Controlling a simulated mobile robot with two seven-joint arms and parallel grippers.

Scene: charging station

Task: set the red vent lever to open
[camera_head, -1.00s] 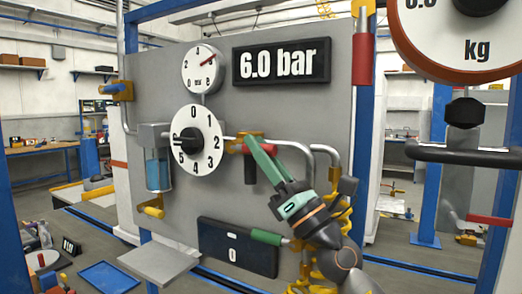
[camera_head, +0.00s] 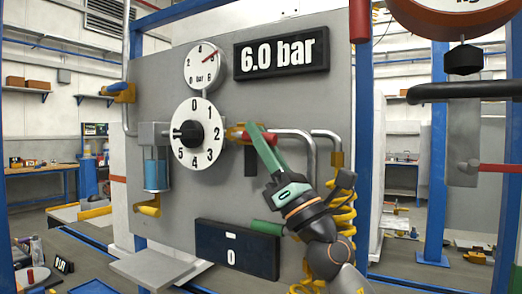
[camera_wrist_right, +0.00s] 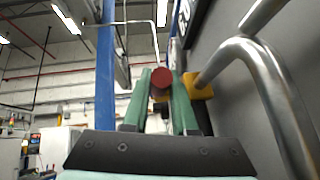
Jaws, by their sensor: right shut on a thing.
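A short red lever handle (camera_head: 245,136) sits at a yellow valve (camera_head: 234,132) on the grey panel, just right of the large numbered dial. My right gripper (camera_head: 258,133), with green fingers, reaches it from the lower right. In the right wrist view the red handle (camera_wrist_right: 161,80) shows end-on between the two fingertips (camera_wrist_right: 160,88), with the yellow valve (camera_wrist_right: 199,85) close at its right. The gripper is shut on this handle. In the head view the fingers partly cover the handle, so its exact angle is hard to tell. My left gripper is out of view.
The large dial (camera_head: 198,112) and the display reading 6.0 bar (camera_head: 283,53) are on the panel (camera_head: 150,90). Metal pipes (camera_head: 310,150) run close to the right of my gripper. Other red levers hang at the upper right (camera_head: 361,20) and far right (camera_head: 500,168). A lower display (camera_head: 235,248) shows 0.

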